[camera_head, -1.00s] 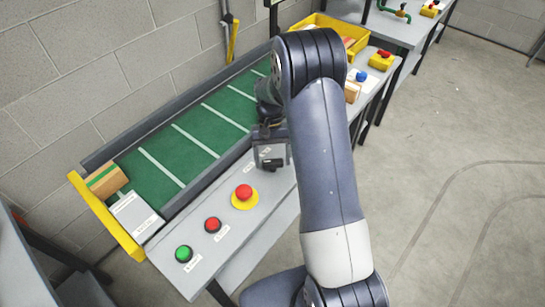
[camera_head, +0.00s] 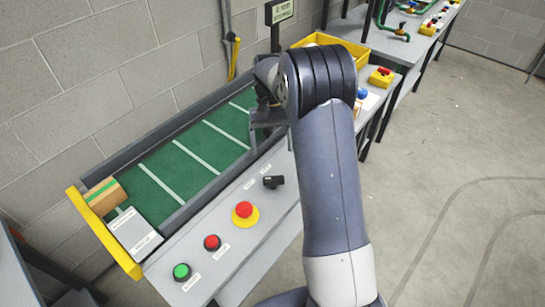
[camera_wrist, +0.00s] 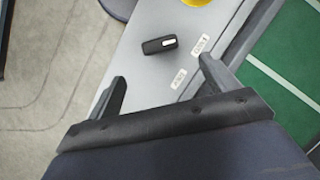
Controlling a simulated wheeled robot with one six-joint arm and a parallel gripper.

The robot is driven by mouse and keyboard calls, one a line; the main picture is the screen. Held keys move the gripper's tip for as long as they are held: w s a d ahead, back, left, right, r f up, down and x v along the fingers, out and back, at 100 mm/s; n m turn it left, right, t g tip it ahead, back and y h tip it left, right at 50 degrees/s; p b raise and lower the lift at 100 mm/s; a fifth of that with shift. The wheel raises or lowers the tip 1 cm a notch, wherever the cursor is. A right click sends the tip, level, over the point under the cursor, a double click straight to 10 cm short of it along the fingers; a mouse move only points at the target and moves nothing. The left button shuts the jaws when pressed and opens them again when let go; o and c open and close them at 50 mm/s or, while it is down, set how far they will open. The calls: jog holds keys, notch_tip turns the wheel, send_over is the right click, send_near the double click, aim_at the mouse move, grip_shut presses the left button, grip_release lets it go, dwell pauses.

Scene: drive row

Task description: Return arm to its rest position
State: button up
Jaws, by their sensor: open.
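My gripper (camera_wrist: 162,88) is open and empty in the wrist view, its two fingers spread above the grey control panel (camera_wrist: 150,85). A black selector knob (camera_wrist: 160,44) with a white mark lies on the panel beyond the fingertips, apart from them. In the head view my arm (camera_head: 328,170) reaches up and over the panel. My gripper also shows there (camera_head: 268,118), above the panel's far part and the belt edge. The knob (camera_head: 273,182) shows in front of it, uncovered. My forearm hides part of the bench behind.
A green belt (camera_head: 190,165) with white stripes runs along the wall, a cardboard box (camera_head: 104,196) at its near end by a yellow stop (camera_head: 103,233). Green (camera_head: 181,271), red (camera_head: 212,242) and red-on-yellow (camera_head: 244,211) buttons line the panel. Floor at right (camera_head: 460,180) is clear.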

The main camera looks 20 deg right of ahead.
aim_at(273, 177)
jog(key=shift+w+r, duration=0.1)
jog(key=shift+r, duration=0.25)
jog(key=p+x, duration=0.1)
jog(key=x, duration=1)
jog(key=shift+m, duration=0.3)
jog(key=shift+r, duration=0.1)
